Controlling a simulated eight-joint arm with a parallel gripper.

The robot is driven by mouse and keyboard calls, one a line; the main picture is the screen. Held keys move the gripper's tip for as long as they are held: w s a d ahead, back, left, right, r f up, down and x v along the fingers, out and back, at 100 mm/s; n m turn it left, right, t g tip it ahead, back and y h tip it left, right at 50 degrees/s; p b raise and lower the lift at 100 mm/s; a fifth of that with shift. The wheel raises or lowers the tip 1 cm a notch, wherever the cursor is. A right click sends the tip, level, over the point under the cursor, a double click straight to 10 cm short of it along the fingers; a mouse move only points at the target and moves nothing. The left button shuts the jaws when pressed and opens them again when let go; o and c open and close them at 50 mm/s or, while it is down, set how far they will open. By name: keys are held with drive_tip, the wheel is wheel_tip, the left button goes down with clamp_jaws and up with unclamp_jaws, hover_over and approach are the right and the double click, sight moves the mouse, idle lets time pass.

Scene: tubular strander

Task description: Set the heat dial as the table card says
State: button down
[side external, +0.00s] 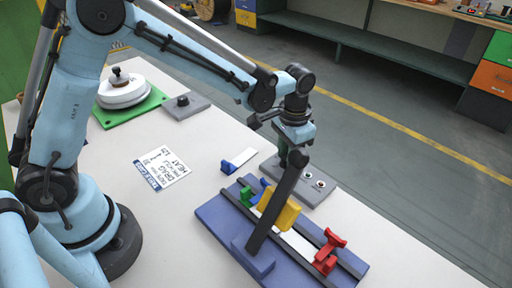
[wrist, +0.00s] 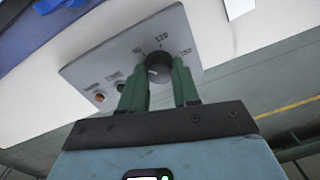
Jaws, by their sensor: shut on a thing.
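The heat dial (wrist: 158,60) is a black round knob on a grey panel (wrist: 95,72). Marks around it include 120 at the top and a larger number at the right. A pale pointer line shows on the knob's lower left, but its exact reading is unclear. My gripper (wrist: 158,78) has its green fingers shut on the knob's two sides. In the side view the panel (side external: 322,200) shows, but the dial is hidden behind a dark lever. The white card (side external: 162,167) lies upside down on the table; I can make out HEAT, but not the setting surely.
A blue fixture (side external: 215,212) with a dark upright lever (side external: 277,200), a yellow block (side external: 280,212) and red clamps (side external: 328,250) stands close in front of the panel. A white round part sits on a green plate (side external: 152,104) at back left, beside a grey knob box (side external: 186,106).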

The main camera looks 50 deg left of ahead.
sight(286, 159)
drive_tip(key=m, duration=0.7)
drive_tip(key=shift+s, duration=0.1)
drive_tip(key=m, duration=0.6)
drive_tip(key=shift+m, duration=0.4)
drive_tip(key=c, duration=0.8)
unclamp_jaws()
drive_tip(key=shift+r, duration=0.1)
drive_tip(key=r, duration=1.2)
drive_tip(key=shift+s, duration=0.3)
